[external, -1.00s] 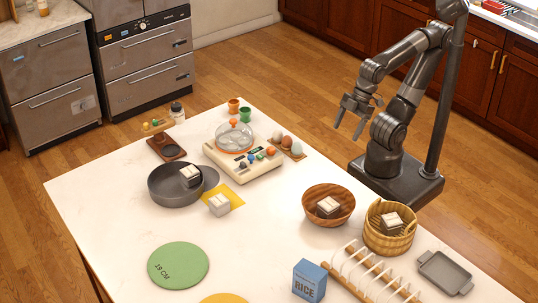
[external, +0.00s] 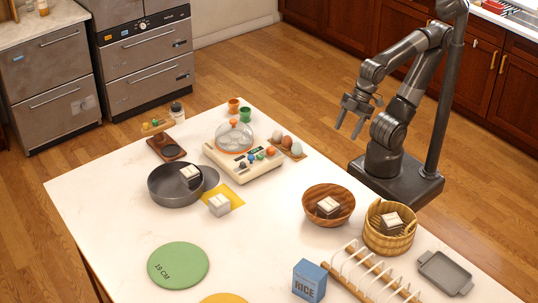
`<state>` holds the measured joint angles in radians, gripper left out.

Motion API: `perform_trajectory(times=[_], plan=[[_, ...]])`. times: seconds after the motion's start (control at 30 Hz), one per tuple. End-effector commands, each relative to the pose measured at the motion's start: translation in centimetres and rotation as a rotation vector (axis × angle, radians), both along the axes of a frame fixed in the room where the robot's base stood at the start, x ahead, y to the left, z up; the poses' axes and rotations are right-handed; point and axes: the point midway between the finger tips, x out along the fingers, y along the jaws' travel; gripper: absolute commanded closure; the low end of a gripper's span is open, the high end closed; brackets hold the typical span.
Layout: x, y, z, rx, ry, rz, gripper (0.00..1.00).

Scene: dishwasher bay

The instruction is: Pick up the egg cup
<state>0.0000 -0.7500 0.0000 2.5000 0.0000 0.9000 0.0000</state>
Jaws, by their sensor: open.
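Two small cups stand at the far corner of the white table, an orange one (external: 233,105) and a green one (external: 245,114). Both have an egg-cup shape, and I cannot tell which one the task means. My gripper (external: 348,126) is open and empty. It hangs in the air past the table's right edge, well to the right of both cups. Nothing touches the cups, though they stand close to each other.
A cream appliance with a clear dome (external: 234,137) stands just in front of the cups. Eggs on a wooden holder (external: 298,155) lie between it and my arm. A grey pan (external: 166,189), wooden bowl (external: 345,205) and basket (external: 375,240) stand nearer.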

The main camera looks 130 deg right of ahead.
Motion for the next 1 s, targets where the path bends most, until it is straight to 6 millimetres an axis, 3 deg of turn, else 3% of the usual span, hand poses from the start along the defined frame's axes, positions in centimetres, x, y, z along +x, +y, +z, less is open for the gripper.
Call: perform_trajectory(times=[0.3, 0.47, 0.57, 0.77, 1.0], plan=[[0.2, -0.1, 0.1, 0.001, 0.002, -0.002, 0.44], [1.9, -1.9, 0.9, 0.005, 0.031, -0.019, 0.44], [4.0, -4.3, 1.6, 0.007, 0.064, -0.037, 0.44], [7.9, -10.9, 2.4, 0.017, 0.128, -0.075, 0.44], [10.9, -21.0, 1.9, 0.028, 0.197, -0.121, 0.44]])
